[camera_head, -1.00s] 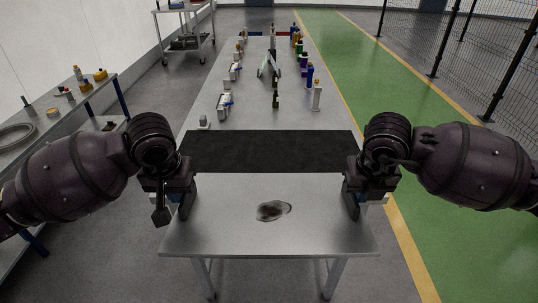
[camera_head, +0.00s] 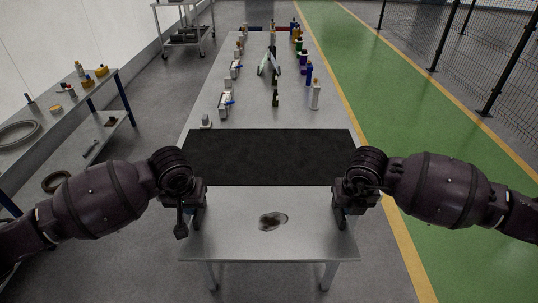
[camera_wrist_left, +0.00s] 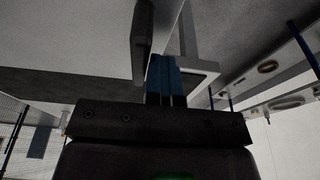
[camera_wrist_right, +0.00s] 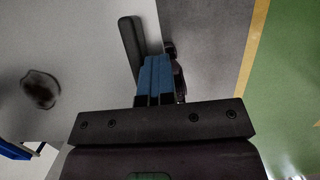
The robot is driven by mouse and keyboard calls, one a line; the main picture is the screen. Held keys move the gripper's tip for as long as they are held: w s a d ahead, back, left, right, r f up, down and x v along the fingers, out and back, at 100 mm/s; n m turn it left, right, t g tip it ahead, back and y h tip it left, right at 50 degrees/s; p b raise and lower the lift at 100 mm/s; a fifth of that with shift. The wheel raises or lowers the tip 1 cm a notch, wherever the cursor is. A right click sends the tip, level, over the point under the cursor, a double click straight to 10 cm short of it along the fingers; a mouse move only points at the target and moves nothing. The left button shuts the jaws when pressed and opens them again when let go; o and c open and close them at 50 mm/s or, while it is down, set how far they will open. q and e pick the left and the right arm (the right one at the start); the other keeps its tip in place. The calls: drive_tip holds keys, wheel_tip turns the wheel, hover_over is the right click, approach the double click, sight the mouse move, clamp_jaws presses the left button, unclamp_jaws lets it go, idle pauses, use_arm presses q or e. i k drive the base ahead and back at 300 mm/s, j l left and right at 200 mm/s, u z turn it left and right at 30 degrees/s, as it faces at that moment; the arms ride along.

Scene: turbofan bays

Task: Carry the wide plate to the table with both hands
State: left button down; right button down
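The wide plate (camera_head: 315,238) is a pale grey metal sheet with a dark smudge on its top. It lies roughly level across the near end of the long table (camera_head: 245,98). My left gripper (camera_head: 198,216) is shut on its left edge, and my right gripper (camera_head: 339,216) is shut on its right edge. In the right wrist view a dark finger of my right gripper (camera_wrist_right: 143,60) lies against the plate (camera_wrist_right: 75,45). My left gripper (camera_wrist_left: 152,55) shows at a plate edge in its wrist view. I cannot tell whether the plate touches the table.
A black mat-like area (camera_head: 270,157) covers the table just beyond the plate. Bottles and small parts stand in rows farther back. A side bench (camera_head: 62,118) stands at left and a cart (camera_head: 182,42) at back left. A green walkway (camera_head: 385,100) and mesh fence are at right.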

sight(269, 159)
drive_tip(key=i, duration=1)
